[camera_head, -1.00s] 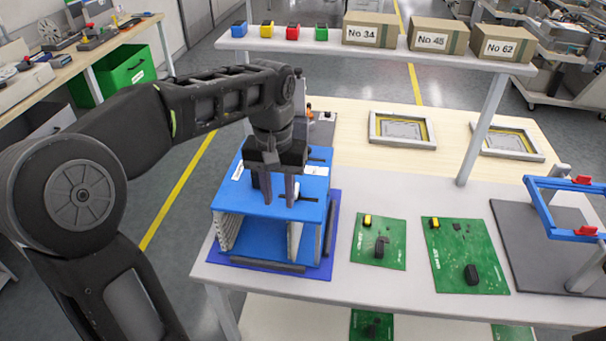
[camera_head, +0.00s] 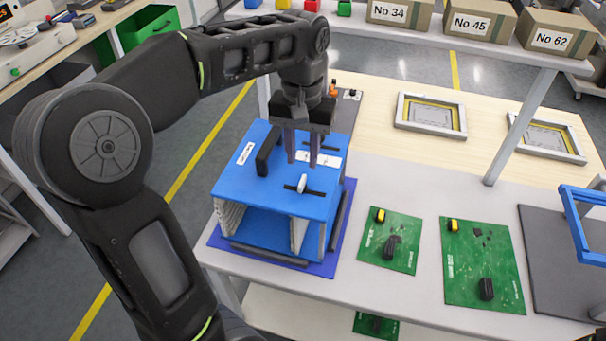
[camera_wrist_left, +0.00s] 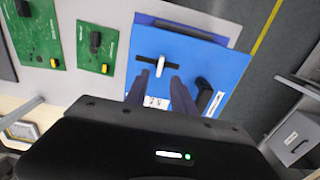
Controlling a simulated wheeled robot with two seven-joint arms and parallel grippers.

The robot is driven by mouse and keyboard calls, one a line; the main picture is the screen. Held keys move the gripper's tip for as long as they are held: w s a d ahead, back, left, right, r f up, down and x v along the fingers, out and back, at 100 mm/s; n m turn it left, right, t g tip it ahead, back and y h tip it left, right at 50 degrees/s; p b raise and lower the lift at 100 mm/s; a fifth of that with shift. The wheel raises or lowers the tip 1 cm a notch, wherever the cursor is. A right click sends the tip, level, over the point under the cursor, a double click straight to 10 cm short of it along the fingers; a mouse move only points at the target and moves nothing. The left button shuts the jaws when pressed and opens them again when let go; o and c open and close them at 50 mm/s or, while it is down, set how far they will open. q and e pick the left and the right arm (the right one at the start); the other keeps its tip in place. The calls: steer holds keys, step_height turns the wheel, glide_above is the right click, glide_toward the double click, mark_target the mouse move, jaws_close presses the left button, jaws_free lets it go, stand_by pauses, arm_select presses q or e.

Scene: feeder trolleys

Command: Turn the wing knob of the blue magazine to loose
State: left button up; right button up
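The blue magazine (camera_head: 240,191) stands on a dark blue mat on the table, with an open front and a flat blue top. A white wing knob (camera_head: 302,184) sits on a black slot near the top's front edge. In the left wrist view the wing knob (camera_wrist_left: 160,67) lies crosswise to the slot. My left gripper (camera_head: 302,160) points down over the top, just behind the knob, its two fingers apart and empty. The fingers (camera_wrist_left: 158,88) also show in the wrist view, close to the knob but not around it. My right gripper is not in view.
A black handle (camera_head: 268,150) stands up from the magazine top, left of my fingers. A second black slot (camera_head: 323,145) lies behind, partly hidden. Green circuit boards (camera_head: 390,240) lie to the right. A shelf with boxes (camera_head: 400,12) is above the table's back.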

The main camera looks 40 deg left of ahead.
mark_target(302, 180)
arm_select(q)
step_height(302, 180, down, 7)
steer(key=shift+r+p, duration=0.15)
steer(key=shift+p, duration=0.15)
steer(key=shift+c, duration=0.4)
jaws_close()
